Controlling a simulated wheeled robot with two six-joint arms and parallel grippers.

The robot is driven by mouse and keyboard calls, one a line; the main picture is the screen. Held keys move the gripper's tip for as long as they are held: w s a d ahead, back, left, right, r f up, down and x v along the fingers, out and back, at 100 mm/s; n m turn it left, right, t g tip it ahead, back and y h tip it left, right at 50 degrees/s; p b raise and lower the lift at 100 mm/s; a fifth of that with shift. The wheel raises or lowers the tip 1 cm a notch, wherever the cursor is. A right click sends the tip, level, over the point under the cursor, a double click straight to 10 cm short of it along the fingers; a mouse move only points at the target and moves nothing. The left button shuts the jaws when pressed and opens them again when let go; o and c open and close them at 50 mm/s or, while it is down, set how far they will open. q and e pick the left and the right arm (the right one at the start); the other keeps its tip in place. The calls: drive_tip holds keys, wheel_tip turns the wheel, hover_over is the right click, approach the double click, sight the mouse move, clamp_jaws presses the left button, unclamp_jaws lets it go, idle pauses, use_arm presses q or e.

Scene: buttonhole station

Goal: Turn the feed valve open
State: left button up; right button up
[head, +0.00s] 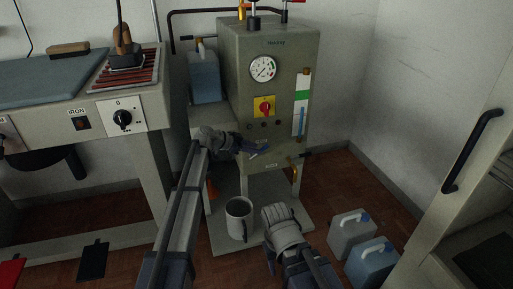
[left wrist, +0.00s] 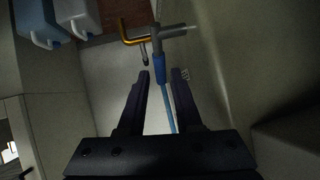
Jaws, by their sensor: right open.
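The feed valve shows in the left wrist view as a grey stem (left wrist: 175,31) with a blue handle (left wrist: 160,69) hanging from it. My left gripper (left wrist: 162,74) is open, its dark fingertips on either side of the handle's lower end. I cannot tell whether they touch it. In the head view my left gripper (head: 257,151) is at the boiler's (head: 235,75) lower front, largely covering the valve. My right gripper (head: 277,214) is low in front of the boiler stand, apart from the valve. It is open, though its fingers are mostly hidden.
A grey mug-like pot (head: 239,217) stands on the boiler's base plate between my arms. Two canisters, one pale (head: 350,236) and one blue (head: 371,264), stand on the floor at right. An ironing table (head: 55,105) is at left. A brass pipe (left wrist: 127,33) is close to the valve.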

use_arm(q)
drive_tip(key=shift+p+v, duration=1.15)
drive_tip(key=shift+v, duration=1.7)
